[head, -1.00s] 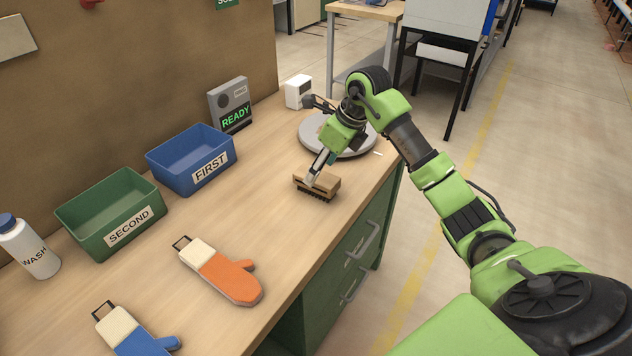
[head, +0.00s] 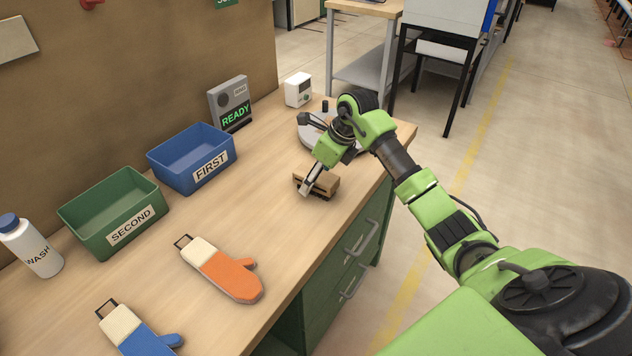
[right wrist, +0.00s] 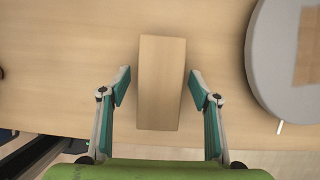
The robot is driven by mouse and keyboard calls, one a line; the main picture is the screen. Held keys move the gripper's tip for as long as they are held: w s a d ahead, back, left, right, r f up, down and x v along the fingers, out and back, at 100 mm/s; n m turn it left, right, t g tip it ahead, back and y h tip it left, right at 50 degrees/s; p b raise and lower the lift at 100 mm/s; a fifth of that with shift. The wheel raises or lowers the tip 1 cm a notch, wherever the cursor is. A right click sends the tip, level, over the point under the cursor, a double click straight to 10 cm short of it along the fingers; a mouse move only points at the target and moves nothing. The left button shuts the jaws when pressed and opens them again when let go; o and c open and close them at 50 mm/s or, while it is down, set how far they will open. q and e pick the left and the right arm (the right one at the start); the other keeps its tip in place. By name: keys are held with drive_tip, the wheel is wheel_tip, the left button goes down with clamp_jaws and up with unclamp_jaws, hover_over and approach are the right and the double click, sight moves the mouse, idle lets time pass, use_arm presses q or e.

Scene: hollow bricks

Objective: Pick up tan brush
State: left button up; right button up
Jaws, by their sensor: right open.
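The tan brush (head: 326,184) is a tan block with dark bristles below, lying on the workbench near its front edge. In the right wrist view its plain tan top (right wrist: 162,82) lies between the fingertips. My right gripper (head: 309,190) is at the brush, and in the right wrist view the gripper (right wrist: 159,88) is open, one finger on each side with visible gaps. One finger hides part of the brush in the head view. My left gripper is not in view.
A grey round turntable (head: 312,136) sits just behind the brush. Blue FIRST (head: 178,176) and green SECOND (head: 88,240) bins stand at the back left. An orange mitt (head: 228,274) and a blue mitt (head: 142,332) lie nearer. The bench between is clear.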

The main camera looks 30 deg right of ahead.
drive_tip(key=shift+f, duration=0.15)
drive_tip(key=c, duration=1.3)
drive_tip(key=shift+o, duration=0.2)
